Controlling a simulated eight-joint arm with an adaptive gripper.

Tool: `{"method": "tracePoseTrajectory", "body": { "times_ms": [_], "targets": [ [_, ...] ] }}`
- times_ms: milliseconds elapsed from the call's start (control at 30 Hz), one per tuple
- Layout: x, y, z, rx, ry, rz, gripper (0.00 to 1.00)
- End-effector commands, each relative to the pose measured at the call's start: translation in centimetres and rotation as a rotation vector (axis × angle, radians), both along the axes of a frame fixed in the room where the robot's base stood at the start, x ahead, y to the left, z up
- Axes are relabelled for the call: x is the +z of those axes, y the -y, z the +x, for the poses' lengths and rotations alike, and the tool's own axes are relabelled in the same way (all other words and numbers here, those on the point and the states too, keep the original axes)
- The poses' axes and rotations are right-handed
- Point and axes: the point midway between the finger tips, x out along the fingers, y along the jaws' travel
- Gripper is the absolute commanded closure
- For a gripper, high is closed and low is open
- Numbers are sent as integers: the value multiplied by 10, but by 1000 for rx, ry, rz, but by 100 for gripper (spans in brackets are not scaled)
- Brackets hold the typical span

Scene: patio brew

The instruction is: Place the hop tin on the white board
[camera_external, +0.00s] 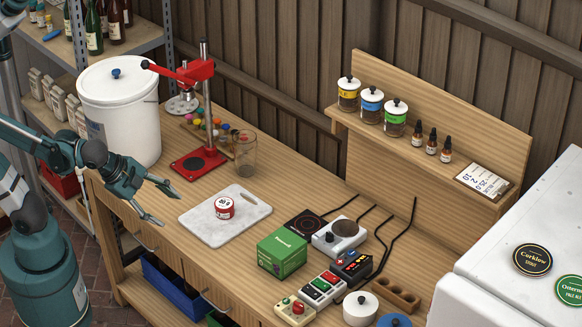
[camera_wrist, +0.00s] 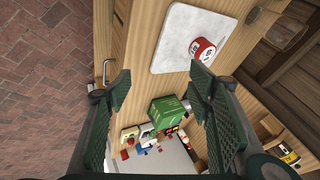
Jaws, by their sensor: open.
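A small tin (camera_external: 223,207) with a red side and a white top with dark marks stands upright on the white board (camera_external: 196,228), near its middle. It looks like the hop tin, but its label is too small to read. My gripper (camera_external: 166,206) is open and empty, just left of the board and apart from the tin. In the wrist view my gripper's two fingers (camera_wrist: 158,92) are spread wide. The tin (camera_wrist: 202,50) shows there beyond the fingertips, at the right side of the board (camera_wrist: 172,52).
A red capping press (camera_external: 200,165) and a clear glass (camera_external: 245,155) stand behind the board. A green box (camera_external: 282,255), a black hot plate (camera_external: 306,222) and a scale (camera_external: 340,236) lie to its right. A white bucket (camera_external: 120,115) stands back left. Bench space in front of the board is clear.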

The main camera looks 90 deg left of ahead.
Motion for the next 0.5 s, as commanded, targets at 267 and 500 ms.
{"method": "tracePoseTrajectory", "body": {
  "times_ms": [267, 500],
  "targets": [
    [24, 19, -27, 231, 47, -291, 48],
    [39, 33, -44, 375, 63, -467, 48]
  ]
}}
